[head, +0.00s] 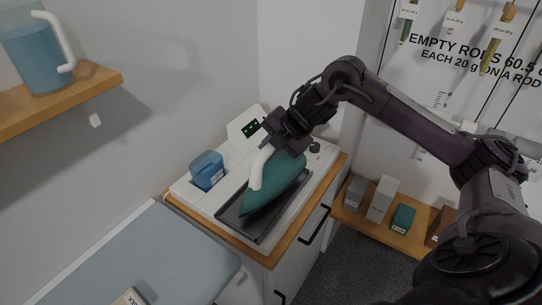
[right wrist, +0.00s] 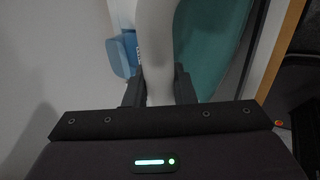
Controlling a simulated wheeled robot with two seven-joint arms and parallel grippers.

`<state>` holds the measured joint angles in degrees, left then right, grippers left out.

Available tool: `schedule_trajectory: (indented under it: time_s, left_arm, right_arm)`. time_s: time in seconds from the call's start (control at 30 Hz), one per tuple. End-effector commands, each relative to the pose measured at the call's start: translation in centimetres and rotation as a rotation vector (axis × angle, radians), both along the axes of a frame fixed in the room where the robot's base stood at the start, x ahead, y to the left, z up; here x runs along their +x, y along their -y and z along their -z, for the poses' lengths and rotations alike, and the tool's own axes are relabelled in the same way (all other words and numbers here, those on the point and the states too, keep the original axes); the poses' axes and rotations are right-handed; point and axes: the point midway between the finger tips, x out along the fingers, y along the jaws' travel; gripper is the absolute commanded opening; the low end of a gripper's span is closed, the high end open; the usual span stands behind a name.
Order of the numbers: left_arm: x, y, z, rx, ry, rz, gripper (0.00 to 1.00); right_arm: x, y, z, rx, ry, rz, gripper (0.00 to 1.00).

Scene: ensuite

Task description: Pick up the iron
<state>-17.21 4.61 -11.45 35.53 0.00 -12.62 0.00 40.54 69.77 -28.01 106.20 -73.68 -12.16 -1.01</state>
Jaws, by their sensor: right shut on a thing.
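The iron (head: 276,187) has a teal body and a white handle (head: 259,167). It sits over the dark tray (head: 236,222) on the white-topped cabinet; I cannot tell whether it touches the tray. My right gripper (head: 270,146) reaches it from above and is shut on the handle. In the right wrist view the two dark fingers (right wrist: 160,88) are on either side of the white handle (right wrist: 156,50), with the teal body (right wrist: 207,45) to the right. My left gripper is not in view.
A blue container (head: 207,170) stands left of the tray. A small display (head: 249,127) is behind it. A wooden shelf with a blue jug (head: 36,55) is at upper left. A pale blue board (head: 150,262) lies at lower left. Several boxes (head: 381,198) stand on a low shelf at right.

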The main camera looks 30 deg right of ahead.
Motion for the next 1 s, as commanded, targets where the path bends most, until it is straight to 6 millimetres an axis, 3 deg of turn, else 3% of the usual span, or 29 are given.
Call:
schedule_trajectory:
  time_s: [0.03, 0.2, 0.5, 0.7, 1.0]
  left_arm:
    - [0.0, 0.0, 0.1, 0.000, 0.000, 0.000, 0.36]
    - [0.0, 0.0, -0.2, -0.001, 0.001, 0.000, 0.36]
    - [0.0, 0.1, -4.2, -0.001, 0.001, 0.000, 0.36]
    - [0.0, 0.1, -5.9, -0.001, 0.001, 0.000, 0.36]
    - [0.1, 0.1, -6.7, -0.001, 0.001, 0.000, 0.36]
  right_arm:
    - [0.4, -0.1, -1.7, 0.003, 0.018, -0.001, 0.00]
    - [0.3, -0.1, -6.5, 0.003, 0.019, 0.000, 0.00]
    - [0.2, 0.1, -13.3, 0.000, 0.015, 0.003, 0.00]
    - [0.2, 0.0, -16.1, 0.001, 0.014, 0.001, 0.00]
    - [0.2, 0.0, -17.5, 0.002, 0.010, 0.000, 0.00]
